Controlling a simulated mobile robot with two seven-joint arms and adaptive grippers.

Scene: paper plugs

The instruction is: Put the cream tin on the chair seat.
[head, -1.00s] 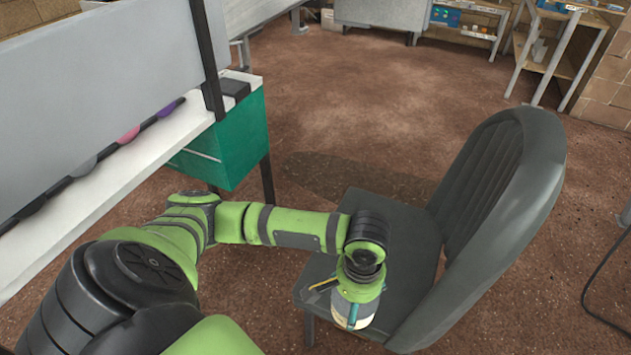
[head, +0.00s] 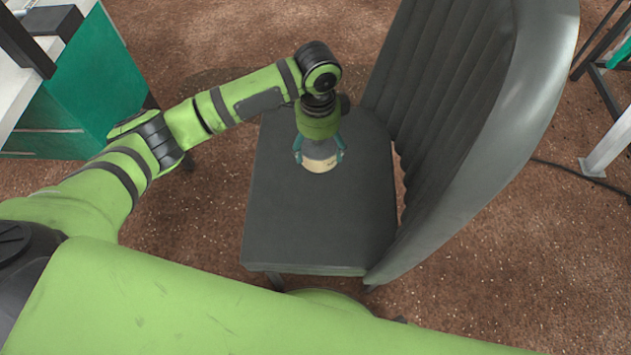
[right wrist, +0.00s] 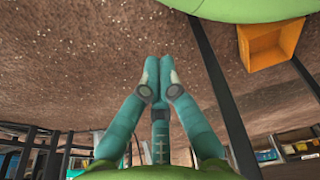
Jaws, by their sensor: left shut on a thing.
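The cream tin (head: 321,164) is in the teal fingers of my left gripper (head: 319,155), which is shut on it. My gripper points down over the back part of the dark grey chair seat (head: 320,225). The tin looks upright and shows against the seat. I cannot tell whether its bottom touches the seat or hangs just above it. The gripper hides the tin's top. My right gripper (right wrist: 159,68) shows only in the right wrist view. Its teal fingers are together with nothing seen between them.
The tall ribbed chair back (head: 450,90) rises right of the seat. A teal cabinet (head: 85,85) stands at the left. A metal frame (head: 610,140) is at the far right. An orange box (right wrist: 270,45) shows in the right wrist view. The seat's front is bare.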

